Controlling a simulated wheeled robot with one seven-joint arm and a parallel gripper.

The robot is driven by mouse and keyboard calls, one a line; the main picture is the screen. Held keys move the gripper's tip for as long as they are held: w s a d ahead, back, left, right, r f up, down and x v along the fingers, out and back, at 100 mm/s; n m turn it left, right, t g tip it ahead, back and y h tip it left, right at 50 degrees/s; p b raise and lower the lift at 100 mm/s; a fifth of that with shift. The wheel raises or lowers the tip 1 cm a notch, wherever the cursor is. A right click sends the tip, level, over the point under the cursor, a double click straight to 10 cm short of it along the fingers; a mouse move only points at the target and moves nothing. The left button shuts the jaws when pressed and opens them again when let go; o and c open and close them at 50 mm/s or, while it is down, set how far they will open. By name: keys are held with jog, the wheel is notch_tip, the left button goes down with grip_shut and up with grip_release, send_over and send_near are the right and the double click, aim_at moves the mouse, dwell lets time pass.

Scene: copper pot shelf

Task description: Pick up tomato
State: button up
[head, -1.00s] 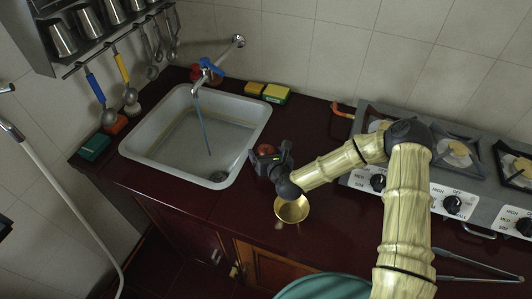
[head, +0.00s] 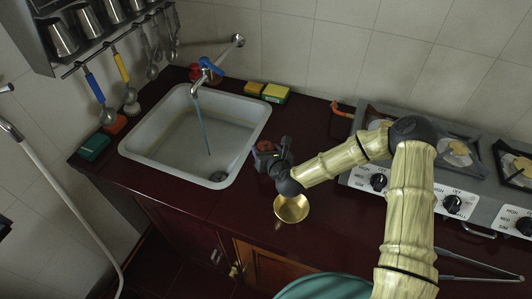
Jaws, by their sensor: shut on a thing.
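The tomato (head: 263,147) is a small red thing in the head view, on the dark red counter just right of the sink. My gripper (head: 265,155) is at it, with its dark jaws shut on the tomato and covering much of it. I cannot tell whether the tomato touches the counter or is slightly above it.
A brass bowl (head: 291,208) stands on the counter near its front edge, just below my wrist. The sink (head: 185,145) with its tap (head: 208,72) lies to the left. A stove (head: 440,185) stands to the right. Sponges (head: 274,93) lie behind the sink.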

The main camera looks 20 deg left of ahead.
aim_at(266, 146)
notch_tip(266, 146, up, 8)
jog(key=shift+r, duration=0.25)
jog(key=shift+f, duration=0.1)
dwell(0.5)
